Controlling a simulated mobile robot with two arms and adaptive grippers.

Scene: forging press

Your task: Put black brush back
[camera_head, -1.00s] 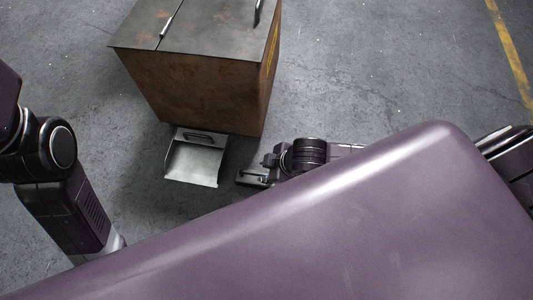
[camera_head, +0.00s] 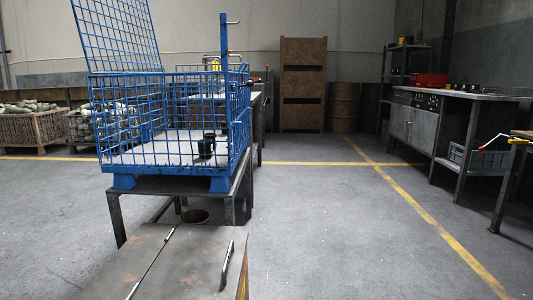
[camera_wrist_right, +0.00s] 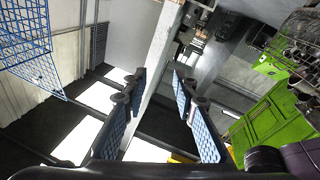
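I cannot make out a black brush in either view now. My right gripper (camera_wrist_right: 160,100) shows in the right wrist view with its two blue-padded fingers spread apart. Nothing is visible held between the fingers; only a grey strip of background shows there. Neither gripper shows in the head view, and my left gripper is out of view. A rusty metal bin (camera_head: 195,262) with a handle on its lid stands at the bottom of the head view.
A blue wire cage (camera_head: 172,160) on a dark stand is behind the bin, with small black objects (camera_head: 207,145) inside. A workbench (camera_head: 425,115) stands at the right. Open floor (camera_head: 325,220) lies between. A green cabinet (camera_wrist_right: 270,115) shows in the right wrist view.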

